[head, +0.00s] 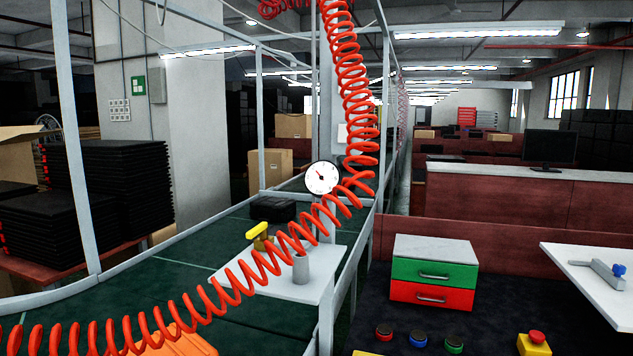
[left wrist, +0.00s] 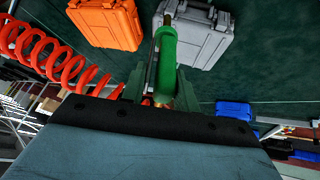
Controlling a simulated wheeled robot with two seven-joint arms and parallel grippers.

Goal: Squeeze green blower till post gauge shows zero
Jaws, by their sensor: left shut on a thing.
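The green blower (left wrist: 166,58) shows in the left wrist view, upright in the picture at its centre. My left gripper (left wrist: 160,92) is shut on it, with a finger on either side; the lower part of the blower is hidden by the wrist. The round white post gauge (head: 322,178) is on the post in the head view. Its dark needle points to the upper left, but the scale is too small to read. Neither the blower nor my left gripper shows in the head view. My right gripper is in neither view.
A red coiled hose (head: 290,243) hangs across the head view in front of the green conveyor (head: 185,275). An orange case (left wrist: 108,22) and a grey case (left wrist: 200,35) lie on the belt. A drawer unit (head: 433,270) and several buttons are at right.

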